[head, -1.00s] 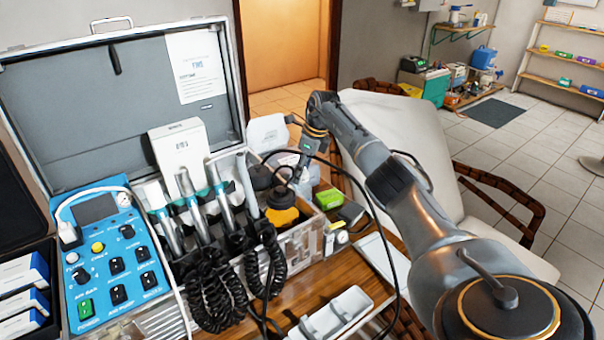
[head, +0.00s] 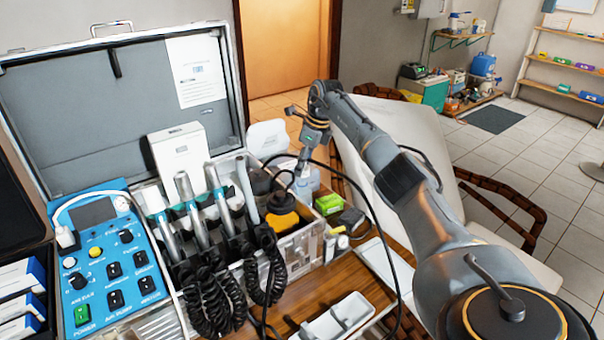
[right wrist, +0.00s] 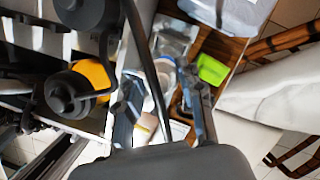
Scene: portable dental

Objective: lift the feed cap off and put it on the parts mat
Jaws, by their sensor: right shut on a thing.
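My right gripper (head: 299,172) reaches in over the case's right end and points down. In the right wrist view its fingers (right wrist: 160,88) stand apart with a small pale, rounded thing between their tips. I take this as the held feed cap, but its shape is unclear. A black-topped bottle with a yellow-orange collar (head: 282,218) stands upright in the case's end compartment, just below the gripper. It also shows left of the fingers in the right wrist view (right wrist: 95,75). I cannot pick out the parts mat for certain; a pale flat panel (head: 388,272) lies right of the case. My left gripper is not in view.
Several upright handpieces with coiled black cords (head: 205,295) stand left of the bottle. A black hose loops beside my gripper. A green box (head: 330,204) sits right of the case, and a white tray (head: 335,318) lies in front. A pale chair is behind my arm.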

